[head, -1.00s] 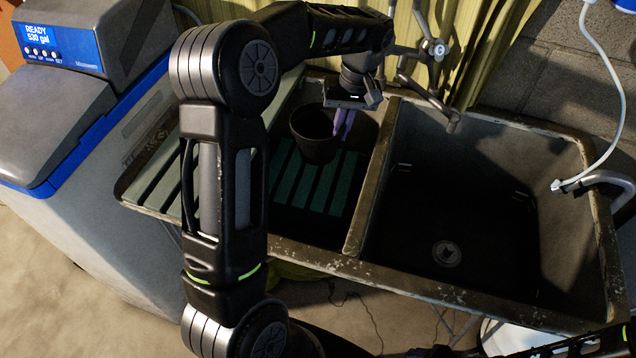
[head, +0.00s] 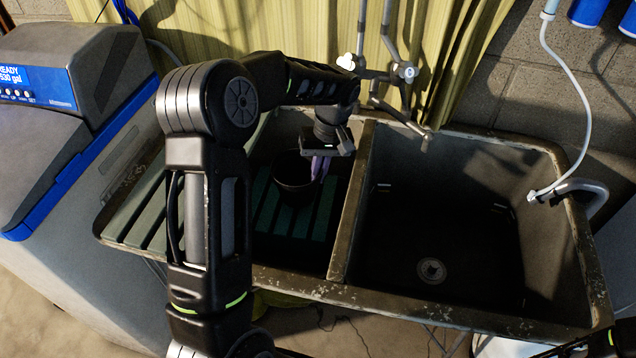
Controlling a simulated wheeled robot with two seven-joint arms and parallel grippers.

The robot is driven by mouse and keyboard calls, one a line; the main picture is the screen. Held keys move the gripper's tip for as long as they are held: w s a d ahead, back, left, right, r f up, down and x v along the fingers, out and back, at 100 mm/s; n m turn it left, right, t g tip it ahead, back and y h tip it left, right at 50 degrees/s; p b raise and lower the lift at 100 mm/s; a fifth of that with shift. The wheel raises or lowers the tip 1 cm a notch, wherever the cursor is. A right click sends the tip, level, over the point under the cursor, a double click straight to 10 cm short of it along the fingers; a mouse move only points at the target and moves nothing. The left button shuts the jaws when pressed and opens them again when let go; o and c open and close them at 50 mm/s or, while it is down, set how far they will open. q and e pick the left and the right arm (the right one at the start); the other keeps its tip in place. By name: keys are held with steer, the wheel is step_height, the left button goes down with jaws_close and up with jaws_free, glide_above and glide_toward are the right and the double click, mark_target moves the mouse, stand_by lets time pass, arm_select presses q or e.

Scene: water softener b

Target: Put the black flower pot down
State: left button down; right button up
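The black flower pot (head: 293,180) is upright in the left basin of the sink, above or on the green slats (head: 300,222); I cannot tell whether its base touches them. My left gripper (head: 320,168) reaches in from above, with its purple fingers pointing down at the pot's right rim. The fingers look shut on that rim, though the exact contact is small and dark. My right gripper is not in view.
A divider (head: 347,215) separates the left basin from the empty right basin (head: 450,230) with its drain. Taps (head: 402,72) and a yellow curtain (head: 300,30) are behind. A blue-grey water softener (head: 50,110) stands at the left. A white hose (head: 575,80) hangs at the right.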

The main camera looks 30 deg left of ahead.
arm_select(q)
steer(key=shift+f, duration=1.85)
steer(key=shift+f, duration=0.1)
steer(key=c, duration=1.6)
jaws_free()
steer(key=shift+c, duration=0.2)
step_height(320, 180, up, 12)
steer(key=w+d, duration=0.1)
steer(key=shift+w+d, duration=0.15)
steer(key=shift+d, duration=0.1)
